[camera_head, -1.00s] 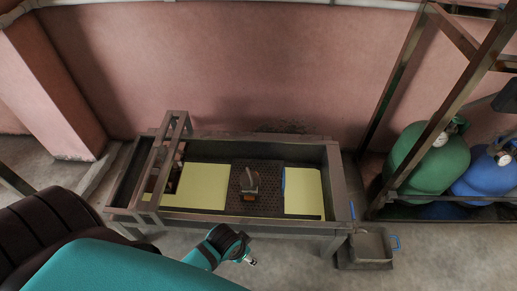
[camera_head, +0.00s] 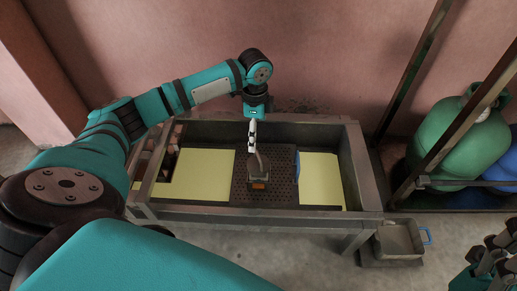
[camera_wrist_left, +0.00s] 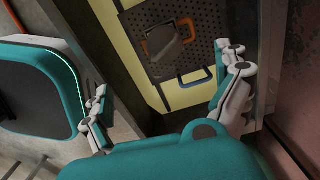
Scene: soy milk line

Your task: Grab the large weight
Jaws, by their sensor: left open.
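The weight (camera_head: 259,182) is a dark block with an upright handle, standing on a dark perforated plate (camera_head: 283,190) in the middle of the long trough. It also shows in the left wrist view (camera_wrist_left: 168,48), near the top. My left gripper (camera_head: 252,140) points down from the back side of the trough, close to the weight's handle in the picture; contact cannot be told. In the left wrist view its fingers (camera_wrist_left: 167,72) are spread wide with nothing between them. My right gripper (camera_head: 490,262) is at the bottom right corner, away from the trough, partly cut off.
The trough's metal rim (camera_head: 362,168) surrounds the plate, with yellow panels (camera_head: 205,178) on both sides. A grey tray (camera_head: 399,240) stands right of the trough.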

